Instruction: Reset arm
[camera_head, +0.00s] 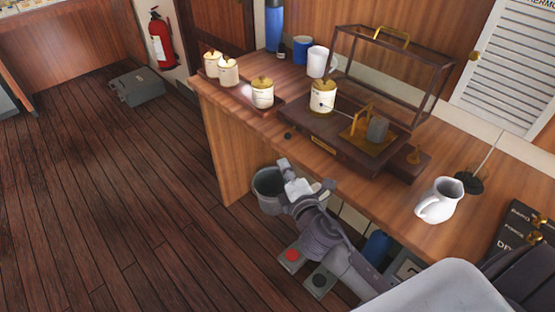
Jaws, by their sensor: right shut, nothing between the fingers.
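My right gripper (284,166) is at the lower middle of the head view, at the end of my grey right arm, which reaches up from the bottom right. It is shut and empty. It is in front of the wooden counter (238,150), above and partly in front of a grey bucket (267,200) on the floor. It looks apart from the things on the counter. My left gripper is not in view.
On the counter are several cream canisters (263,97), a glass-sided case (345,50), a dark wooden base with brass parts (325,145) and a white jug (438,203). The left floor is mostly clear.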

